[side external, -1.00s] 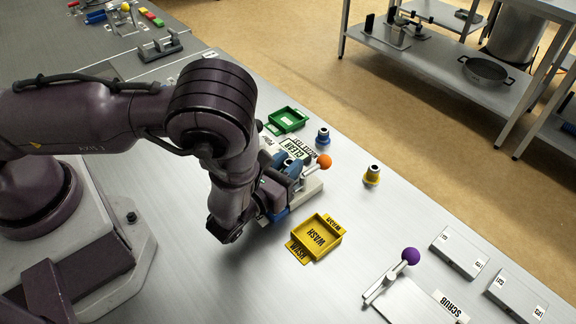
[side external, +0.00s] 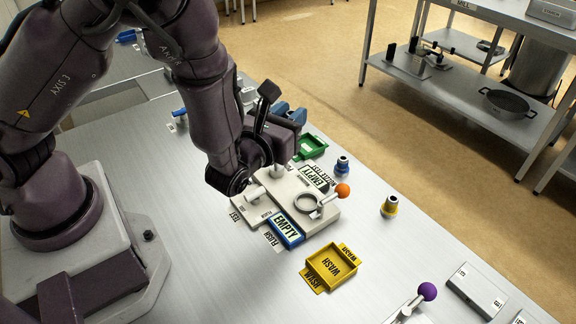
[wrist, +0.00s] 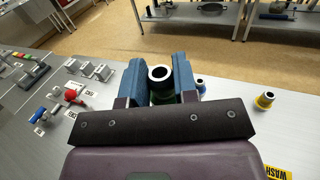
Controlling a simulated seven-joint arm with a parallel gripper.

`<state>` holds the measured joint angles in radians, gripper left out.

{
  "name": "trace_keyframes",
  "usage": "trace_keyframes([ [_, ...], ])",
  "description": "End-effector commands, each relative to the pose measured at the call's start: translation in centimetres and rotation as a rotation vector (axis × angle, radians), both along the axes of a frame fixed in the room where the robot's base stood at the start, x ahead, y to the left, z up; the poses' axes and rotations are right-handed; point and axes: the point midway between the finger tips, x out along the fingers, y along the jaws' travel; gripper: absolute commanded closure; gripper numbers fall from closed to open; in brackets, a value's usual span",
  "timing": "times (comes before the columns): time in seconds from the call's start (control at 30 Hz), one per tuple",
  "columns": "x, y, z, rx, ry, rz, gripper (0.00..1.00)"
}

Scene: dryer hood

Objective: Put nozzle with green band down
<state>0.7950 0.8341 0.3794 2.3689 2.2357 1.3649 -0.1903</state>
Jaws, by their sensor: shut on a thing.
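My gripper (wrist: 160,88) is shut on the nozzle with the green band (wrist: 160,76), seen in the wrist view between the two blue fingers. Its pale round rim and dark hole face the camera; the green shows low on it. A green tray (side external: 312,147) lies just beyond the fixture. The grey fixture (side external: 262,205) has an empty ring, an orange-knobbed lever and two signs reading EMPTY.
A blue nozzle (side external: 342,167) and a yellow nozzle (side external: 389,207) stand on the bench to the right. A yellow WASH tray (side external: 332,268) lies in front of the fixture. A purple-knobbed lever (side external: 427,291) is at the lower right. Bench between these is bare.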

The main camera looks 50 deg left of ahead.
Motion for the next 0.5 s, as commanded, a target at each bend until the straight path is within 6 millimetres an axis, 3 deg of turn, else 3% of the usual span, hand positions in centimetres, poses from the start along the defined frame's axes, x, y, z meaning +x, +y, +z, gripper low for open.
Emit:
trace_keyframes([
  [0.1, 0.1, 2.4, 2.3, -0.004, -0.005, 0.068, 1.0],
  [0.23, 0.1, 3.2, 3.2, 0.001, 0.0, 0.089, 1.0],
  [0.37, 0.0, 1.7, 1.5, 0.006, 0.006, 0.049, 1.0],
  [0.5, -0.2, -1.7, -1.7, 0.006, 0.007, -0.049, 1.0],
])
